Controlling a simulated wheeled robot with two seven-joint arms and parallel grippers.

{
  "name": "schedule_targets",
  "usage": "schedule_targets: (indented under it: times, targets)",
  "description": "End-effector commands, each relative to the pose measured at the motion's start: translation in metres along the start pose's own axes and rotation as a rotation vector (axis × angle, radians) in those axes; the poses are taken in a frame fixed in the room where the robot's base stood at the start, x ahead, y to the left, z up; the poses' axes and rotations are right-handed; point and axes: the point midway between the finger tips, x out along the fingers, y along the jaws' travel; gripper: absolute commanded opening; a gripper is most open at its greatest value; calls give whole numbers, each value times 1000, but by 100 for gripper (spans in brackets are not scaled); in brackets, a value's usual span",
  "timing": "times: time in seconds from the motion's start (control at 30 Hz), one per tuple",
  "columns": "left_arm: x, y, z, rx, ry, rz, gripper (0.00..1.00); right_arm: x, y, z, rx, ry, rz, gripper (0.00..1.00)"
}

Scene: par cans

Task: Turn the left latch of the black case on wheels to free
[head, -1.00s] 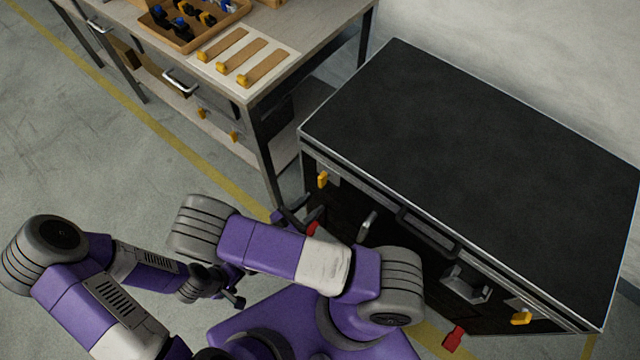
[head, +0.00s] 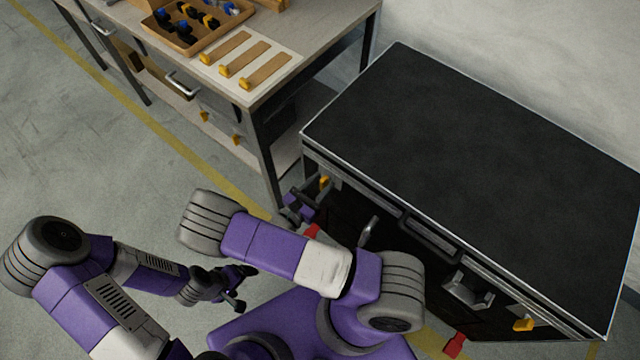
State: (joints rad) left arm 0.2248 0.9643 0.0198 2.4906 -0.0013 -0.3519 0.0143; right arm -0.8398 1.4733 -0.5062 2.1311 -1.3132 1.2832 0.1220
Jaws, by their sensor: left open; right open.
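The black case on wheels (head: 480,170) stands at the right with its lid shut. Its left latch, a small yellow tab (head: 324,182), sits on the front face near the left corner, just below the lid edge. My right gripper (head: 304,198) is open beside this latch, close to its left and slightly below; it partly covers the latch. I cannot tell whether they touch. A second yellow latch (head: 524,324) is at the right of the same face. My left gripper (head: 244,287) is open and empty over the floor, away from the case.
A metal handle (head: 468,290) and red parts (head: 455,344) are low on the case front. A workbench (head: 330,40) with a tray of tools (head: 170,42) and a white board with yellow-ended strips stands at the left. A wall is behind the case. Open floor lies at the left.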

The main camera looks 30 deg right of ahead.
Motion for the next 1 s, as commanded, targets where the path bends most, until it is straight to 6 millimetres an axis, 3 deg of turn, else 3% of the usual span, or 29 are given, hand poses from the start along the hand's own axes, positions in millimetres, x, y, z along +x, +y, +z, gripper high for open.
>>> schedule_targets:
  times: [0.03,0.3,0.67,1.0]
  targets:
    - [0,0,0,0,0,0,85,0,0,0,0,0,0,40]
    - [0,0,0,0,0,0,85,0,0,0,0,0,-1,0]
    - [-3,1,0,0,0,0,85,0,0,1,-29,-2,-1,0]
    - [-19,7,1,0,0,0,85,1,4,2,-235,-2,-1,0]
